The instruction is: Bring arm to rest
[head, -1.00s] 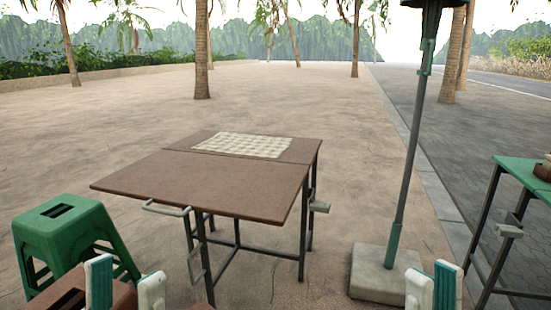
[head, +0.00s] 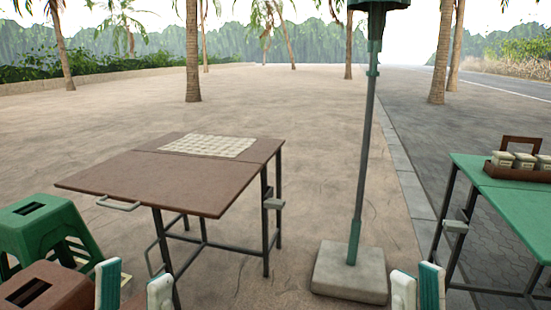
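The task names no object, only an arm. My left gripper (head: 134,285) shows at the bottom left of the head view, its teal and white fingertips apart with bare ground between them. It is empty and stands in front of the brown folding table, beside a brown stool. My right gripper (head: 417,288) shows at the bottom right, between the lamp base and the green table. Its white and teal fingertips stand close together with nothing visible between them. I cannot tell whether it is shut. Both arms behind the fingertips are out of frame.
A brown folding table (head: 160,178) with a pale checkered top panel (head: 210,146) stands ahead. A green stool (head: 60,225) and a brown stool (head: 55,282) are at left. A lamp pole's base (head: 350,272) is right of centre. A green table (head: 515,195) holds a tray (head: 540,175) of containers.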

